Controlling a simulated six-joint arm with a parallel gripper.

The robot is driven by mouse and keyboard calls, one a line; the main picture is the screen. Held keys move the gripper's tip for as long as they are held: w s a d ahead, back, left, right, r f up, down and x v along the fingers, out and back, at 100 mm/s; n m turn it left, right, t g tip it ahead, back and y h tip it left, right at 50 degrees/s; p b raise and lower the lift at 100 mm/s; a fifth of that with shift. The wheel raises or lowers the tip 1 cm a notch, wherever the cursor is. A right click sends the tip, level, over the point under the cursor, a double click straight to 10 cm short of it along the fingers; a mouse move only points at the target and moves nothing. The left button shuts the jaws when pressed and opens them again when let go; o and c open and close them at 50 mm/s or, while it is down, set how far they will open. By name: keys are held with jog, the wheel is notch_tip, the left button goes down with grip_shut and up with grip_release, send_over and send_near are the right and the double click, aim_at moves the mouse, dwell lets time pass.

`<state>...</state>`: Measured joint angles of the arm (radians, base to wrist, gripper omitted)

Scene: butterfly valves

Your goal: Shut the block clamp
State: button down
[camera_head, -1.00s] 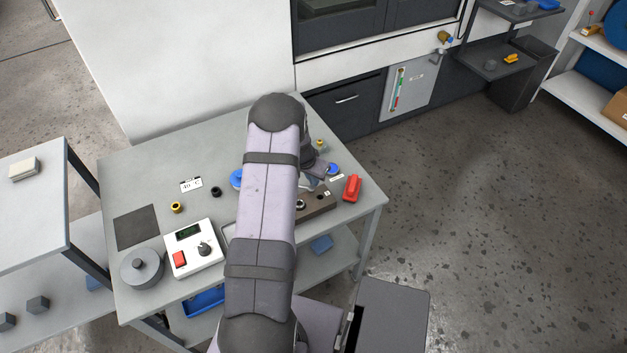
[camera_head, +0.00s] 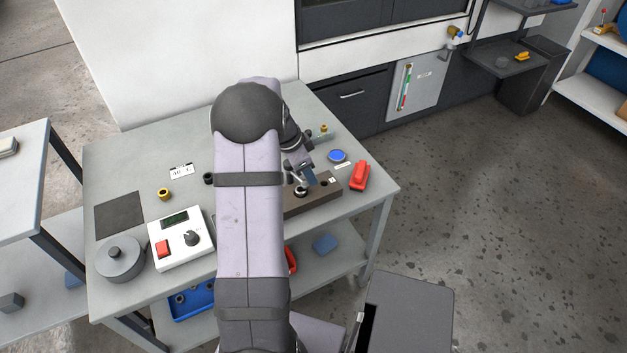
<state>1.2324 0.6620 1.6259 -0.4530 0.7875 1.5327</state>
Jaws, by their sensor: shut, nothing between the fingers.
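A long brown block (camera_head: 326,193) lies near the table's front right edge. It has a dark round fitting (camera_head: 301,191) and a dark hole towards its right end. Its left end is hidden behind my arm. I cannot make out which part is the clamp or how its lever stands. My gripper (camera_head: 309,180) points down over the block, just right of the round fitting. It is shut and empty. Whether it touches the block is too small to tell.
A red object (camera_head: 360,175) and a blue disc (camera_head: 338,156) stand close to the block. A brass-topped fitting (camera_head: 323,131) is behind. A white control box (camera_head: 180,238) and a grey round pot (camera_head: 121,259) are at left. My arm covers the table's middle.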

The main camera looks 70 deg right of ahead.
jog(key=shift+w+a+f+m, duration=0.1)
jog(key=shift+w+a+m, duration=0.1)
jog(key=shift+m, duration=0.1)
jog(key=shift+w+a+b, duration=0.15)
jog(key=shift+a+b, duration=0.25)
jog(key=shift+b, duration=0.25)
jog(key=shift+a, duration=0.1)
jog(key=s+d, duration=0.1)
jog(key=s, duration=0.1)
jog(key=s+d, duration=0.1)
jog(key=shift+s+d+r, duration=0.1)
jog(key=shift+s+r, duration=0.1)
jog(key=shift+s, duration=0.2)
jog(key=v, duration=1)
jog(key=shift+w+b, duration=0.3)
jog(key=shift+w, duration=0.05)
jog(key=shift+d, duration=0.15)
